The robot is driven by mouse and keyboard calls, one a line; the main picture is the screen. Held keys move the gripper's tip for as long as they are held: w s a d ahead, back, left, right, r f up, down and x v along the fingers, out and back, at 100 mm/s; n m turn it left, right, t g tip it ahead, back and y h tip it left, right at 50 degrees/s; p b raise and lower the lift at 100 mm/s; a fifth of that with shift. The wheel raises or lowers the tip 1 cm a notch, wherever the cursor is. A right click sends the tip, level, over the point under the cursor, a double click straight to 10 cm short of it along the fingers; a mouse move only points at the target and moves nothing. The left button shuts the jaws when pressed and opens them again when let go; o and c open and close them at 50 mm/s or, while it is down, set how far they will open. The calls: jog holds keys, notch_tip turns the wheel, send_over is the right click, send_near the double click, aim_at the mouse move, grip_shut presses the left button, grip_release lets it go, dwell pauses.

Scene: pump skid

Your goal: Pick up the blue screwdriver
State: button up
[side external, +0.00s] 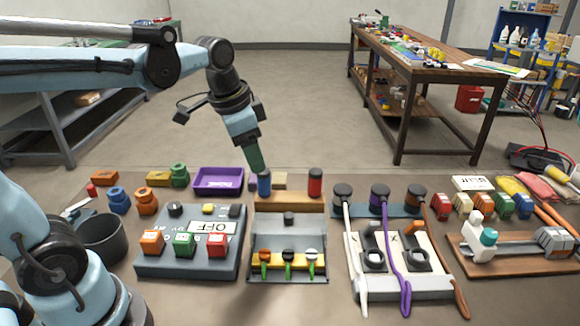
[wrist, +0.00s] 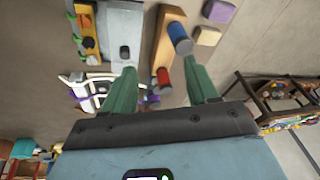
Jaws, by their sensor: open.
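The blue screwdriver (side external: 264,185) shows as a short upright blue handle at the left end of a wooden block (side external: 290,201). Its shaft is hidden. In the wrist view the blue handle (wrist: 180,39) is beyond the fingertips, toward the right finger. A red handle (side external: 315,182) stands at the block's other end; it also shows in the wrist view (wrist: 163,78), between the fingers. My gripper (side external: 259,168) points down with green fingers just above the blue handle in the side view. In the wrist view my gripper (wrist: 160,71) is open with nothing held.
A purple tray (side external: 218,182) lies left of the block and a small tan block (side external: 279,180) behind it. A grey switch box (side external: 192,250) and a grey panel with colored levers (side external: 288,262) are in front. Hooked cables (side external: 381,200) stand to the right.

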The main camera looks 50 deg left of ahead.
aim_at(264, 182)
jog(key=w+a+m+g, duration=0.1)
jog(key=w+m+g, duration=0.1)
jog(key=w, duration=0.1)
jog(key=w+a+m, duration=0.1)
jog(key=w, duration=0.1)
jog(key=shift+a+r+g, duration=0.2)
jog(key=shift+a+g, duration=0.1)
jog(key=shift+g, duration=0.1)
jog(key=shift+w+a+f+m+g, duration=0.15)
jog(key=shift+w+a+m+g, duration=0.15)
jog(key=shift+m, duration=0.3)
notch_tip(264, 182, down, 6)
jog(key=shift+s+f, duration=0.15)
jog(key=shift+f, duration=2.9)
grip_shut()
